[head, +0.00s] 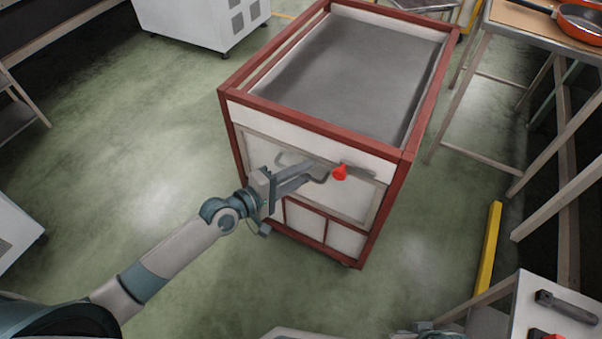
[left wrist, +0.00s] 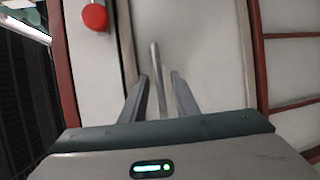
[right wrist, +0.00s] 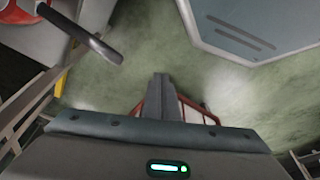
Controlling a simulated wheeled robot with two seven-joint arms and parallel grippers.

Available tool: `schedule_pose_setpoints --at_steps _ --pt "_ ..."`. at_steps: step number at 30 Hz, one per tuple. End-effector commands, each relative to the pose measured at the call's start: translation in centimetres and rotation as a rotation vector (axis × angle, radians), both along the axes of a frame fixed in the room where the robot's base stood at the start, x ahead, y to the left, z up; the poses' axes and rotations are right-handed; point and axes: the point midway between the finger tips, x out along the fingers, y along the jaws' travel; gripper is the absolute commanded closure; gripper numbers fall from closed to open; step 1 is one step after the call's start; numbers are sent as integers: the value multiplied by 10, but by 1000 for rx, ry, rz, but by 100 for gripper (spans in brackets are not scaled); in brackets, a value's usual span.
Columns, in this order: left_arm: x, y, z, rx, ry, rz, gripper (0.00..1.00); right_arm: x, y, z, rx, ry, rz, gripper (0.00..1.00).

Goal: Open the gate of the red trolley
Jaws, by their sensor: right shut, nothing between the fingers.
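The red trolley (head: 405,170) has a red frame, white panels and a grey top. Its front gate (head: 350,205) is a pale panel in a grey frame, and it looks closed. A bent metal handle (head: 283,158) is on the gate; it also shows in the left wrist view (left wrist: 155,62). A red knob (head: 340,172) sits at the gate's upper edge and also shows in the left wrist view (left wrist: 95,17). My left gripper (head: 318,172) is open at the gate, with the handle bar between its fingers. My right gripper (right wrist: 161,80) is shut and empty, away from the trolley.
A workbench (head: 545,28) with an orange pan (head: 580,18) stands at the right. A yellow bar (head: 489,248) is near the lower right, beside a pale table (head: 530,310) holding a dark-handled tool (head: 567,306). White cabinets stand at the upper left and left edge. The green floor left of the trolley is clear.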

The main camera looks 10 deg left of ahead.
Motion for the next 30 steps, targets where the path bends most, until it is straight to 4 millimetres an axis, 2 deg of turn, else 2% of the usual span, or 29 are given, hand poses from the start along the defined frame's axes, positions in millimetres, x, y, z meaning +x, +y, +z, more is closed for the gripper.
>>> schedule_pose_setpoints --at_steps 5,8,9,23,30 --pt "0 0 0 0 0 0 72 0 0 0 1 0 0 100" --pt "0 0 0 0 0 0 96 -1 0 0 1 1 0 100" --pt "0 0 0 0 0 0 100 -1 0 0 1 1 0 100" --pt "-1 1 -2 -2 -5 0 100 0 2 -5 6 -7 1 100" --pt "-2 1 -5 -7 -23 0 100 9 13 -7 37 -60 13 100"
